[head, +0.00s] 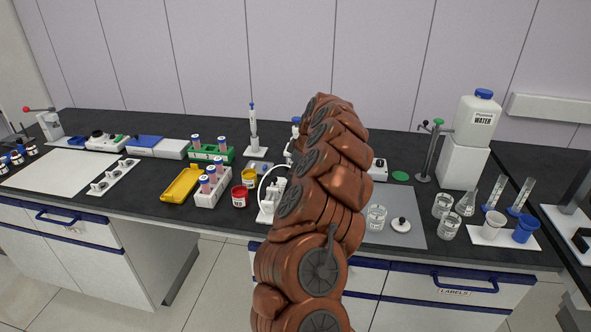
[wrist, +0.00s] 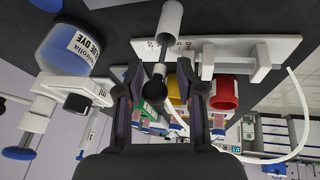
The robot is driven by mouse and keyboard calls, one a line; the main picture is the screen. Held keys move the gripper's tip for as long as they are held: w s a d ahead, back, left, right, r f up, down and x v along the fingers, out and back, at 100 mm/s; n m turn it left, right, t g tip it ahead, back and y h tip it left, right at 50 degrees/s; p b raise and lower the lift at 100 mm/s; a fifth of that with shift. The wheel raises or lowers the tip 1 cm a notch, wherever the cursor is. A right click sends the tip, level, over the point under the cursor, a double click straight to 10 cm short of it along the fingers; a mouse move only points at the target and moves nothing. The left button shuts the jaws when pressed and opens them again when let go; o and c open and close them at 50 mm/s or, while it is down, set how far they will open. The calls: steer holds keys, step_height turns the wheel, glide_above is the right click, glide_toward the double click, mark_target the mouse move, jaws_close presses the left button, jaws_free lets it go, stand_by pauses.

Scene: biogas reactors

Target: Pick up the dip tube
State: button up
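My gripper (wrist: 159,98) is open, with its two dark fingers apart in the wrist view. A thin grey rod runs from a white cylinder (wrist: 171,20) to a dark ball (wrist: 155,96) that shows in the gap between the fingers. I cannot tell whether it is level with the fingertips; no contact shows. In the head view the tube (head: 263,181) loops left of my arm, which hides my gripper.
A blue dye bottle (wrist: 73,48) is close left of my gripper in the wrist view. Red (head: 239,200) and yellow (head: 249,179) containers and a tube rack (head: 213,190) stand left of the tube. Glassware and a water container (head: 479,117) stand right of my arm.

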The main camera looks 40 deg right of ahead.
steer(key=shift+w+f, duration=0.25)
steer(key=shift+f, duration=0.4)
jaws_close()
steer(key=shift+r, duration=0.1)
